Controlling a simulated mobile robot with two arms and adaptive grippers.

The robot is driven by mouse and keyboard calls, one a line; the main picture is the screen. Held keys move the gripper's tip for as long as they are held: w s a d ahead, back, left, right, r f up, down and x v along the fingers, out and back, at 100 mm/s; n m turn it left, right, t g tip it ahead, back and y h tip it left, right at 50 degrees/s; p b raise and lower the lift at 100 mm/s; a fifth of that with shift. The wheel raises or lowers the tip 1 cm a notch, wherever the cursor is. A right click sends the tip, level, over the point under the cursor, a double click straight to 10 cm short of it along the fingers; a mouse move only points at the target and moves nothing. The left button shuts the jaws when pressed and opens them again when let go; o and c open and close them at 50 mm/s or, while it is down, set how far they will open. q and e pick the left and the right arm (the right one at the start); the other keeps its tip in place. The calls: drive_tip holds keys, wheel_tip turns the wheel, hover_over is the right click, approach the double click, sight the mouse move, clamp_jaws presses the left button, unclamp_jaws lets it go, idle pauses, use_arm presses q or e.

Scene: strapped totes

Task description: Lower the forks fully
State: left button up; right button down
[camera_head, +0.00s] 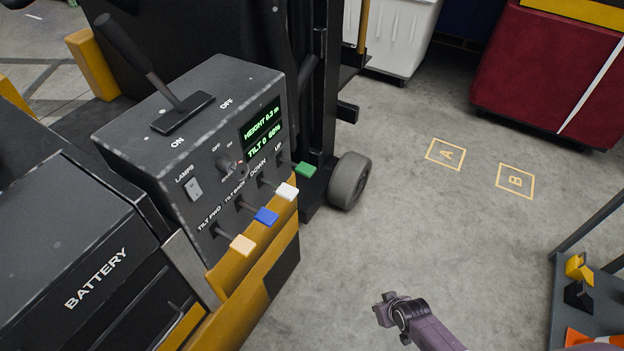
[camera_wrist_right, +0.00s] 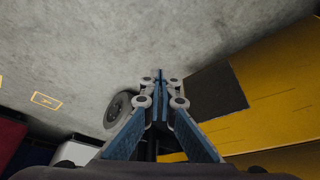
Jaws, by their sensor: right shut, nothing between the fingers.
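The forklift's control console (camera_head: 200,130) stands at the left of the head view. Its levers have a green knob (camera_head: 304,169) by UP, a white knob (camera_head: 286,192) by DOWN, a blue knob (camera_head: 266,216) by TILT BACK and a peach knob (camera_head: 242,244) by TILT FWD. The green display (camera_head: 263,131) shows a HEIGHT reading that looks like 0.2 or 0.3 m, and a TILT line. The forks cannot be made out. My right gripper (camera_wrist_right: 160,78) is shut and empty over the floor, beside the yellow truck body (camera_wrist_right: 280,85). My left gripper is not in view.
The console also carries a large ON/OFF lever (camera_head: 140,60), a LAMPS switch (camera_head: 194,189) and a key knob (camera_head: 229,165). A wheel (camera_head: 348,181) and the mast (camera_head: 319,110) stand beyond. Floor squares A (camera_head: 446,154) and B (camera_head: 515,181) are empty. A dark cart (camera_head: 560,255) stands right.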

drive_tip(key=w+a+r+n+t+y, duration=0.1)
drive_tip(key=w+a+r, duration=0.2)
drive_tip(key=w+r, duration=0.55)
drive_tip(key=w+a+r+n+t+y+p, duration=0.1)
drive_tip(key=w+a+r, duration=0.3)
drive_tip(key=r, duration=0.7)
drive_tip(key=w+a+r+n+y, duration=0.1)
drive_tip(key=w+a+r+y, duration=0.1)
drive_tip(key=w+r, duration=0.7)
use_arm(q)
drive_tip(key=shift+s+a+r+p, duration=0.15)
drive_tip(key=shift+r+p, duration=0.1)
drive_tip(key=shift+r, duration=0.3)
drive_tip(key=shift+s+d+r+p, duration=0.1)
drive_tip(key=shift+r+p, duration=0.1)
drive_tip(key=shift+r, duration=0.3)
use_arm(e)
drive_tip(key=s+a+r+n+y, duration=0.1)
drive_tip(key=s+a+r+n, duration=0.1)
drive_tip(key=r, duration=0.8)
drive_tip(key=s+a+r+n+g+y, duration=0.1)
drive_tip(key=s+a+r+n, duration=0.2)
drive_tip(key=a+r, duration=0.3)
wheel_tip(320, 180, up, 5)
drive_tip(key=shift+s+a+r+n, duration=0.2)
drive_tip(key=shift+s+n, duration=0.1)
drive_tip(key=shift+s, duration=0.45)
